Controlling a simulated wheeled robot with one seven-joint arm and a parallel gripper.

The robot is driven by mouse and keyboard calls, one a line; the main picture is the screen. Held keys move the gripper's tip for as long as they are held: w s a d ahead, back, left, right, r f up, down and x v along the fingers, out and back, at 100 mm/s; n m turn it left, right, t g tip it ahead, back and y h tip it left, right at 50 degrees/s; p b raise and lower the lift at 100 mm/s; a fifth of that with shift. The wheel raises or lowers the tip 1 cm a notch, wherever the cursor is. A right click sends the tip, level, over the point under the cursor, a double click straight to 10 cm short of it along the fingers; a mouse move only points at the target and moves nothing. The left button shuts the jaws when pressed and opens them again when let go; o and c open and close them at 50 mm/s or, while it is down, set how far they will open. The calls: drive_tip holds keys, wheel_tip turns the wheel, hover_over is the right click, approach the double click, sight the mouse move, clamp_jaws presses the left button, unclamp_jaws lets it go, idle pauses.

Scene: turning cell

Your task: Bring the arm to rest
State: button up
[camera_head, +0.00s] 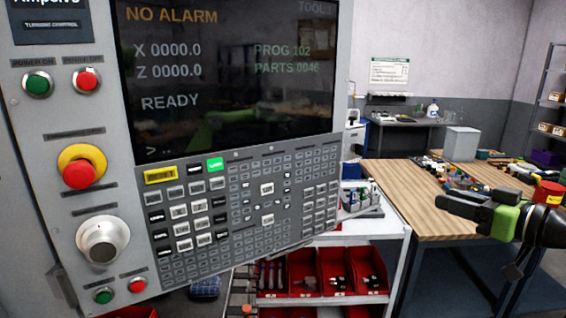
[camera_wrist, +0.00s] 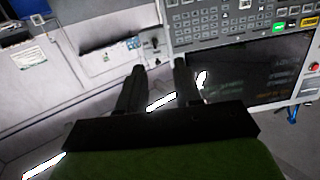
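My gripper (camera_head: 442,206) shows at the right of the head view, black with a green section behind it. Its fingers point left, in front of the wooden bench in the picture. In the wrist view my gripper (camera_wrist: 158,66) has its two dark fingers apart, with nothing held between them. Most of my arm is out of view.
A machine control panel (camera_head: 225,215) fills the left; its screen (camera_head: 225,75) reads NO ALARM and READY. It also shows in the wrist view (camera_wrist: 215,32). A wooden bench (camera_head: 408,190) with small items stands right. Red bins (camera_head: 318,272) sit on a white shelf unit below.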

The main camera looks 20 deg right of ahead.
drive_tip(key=w+a+f+g, duration=0.45)
drive_tip(key=w+a, duration=0.35)
drive_tip(key=a, duration=0.4)
drive_tip(key=s+a+f+g+h, duration=0.1)
drive_tip(key=s+a+f+g, duration=0.15)
drive_tip(key=a, duration=0.45)
drive_tip(key=s+a+f+g+h, duration=0.15)
drive_tip(key=a+f, duration=0.25)
drive_tip(key=a, duration=0.4)
drive_tip(key=s+a+f+m+g+h, duration=0.1)
drive_tip(key=s+f, duration=0.3)
drive_tip(key=s, duration=0.6)
drive_tip(key=s+a+f+m+g+h, duration=0.1)
drive_tip(key=s+f, duration=0.3)
drive_tip(key=s, duration=0.5)
drive_tip(key=shift+s+a+m, duration=0.35)
drive_tip(key=shift+a+m, duration=0.05)
drive_tip(key=shift+a, duration=0.4)
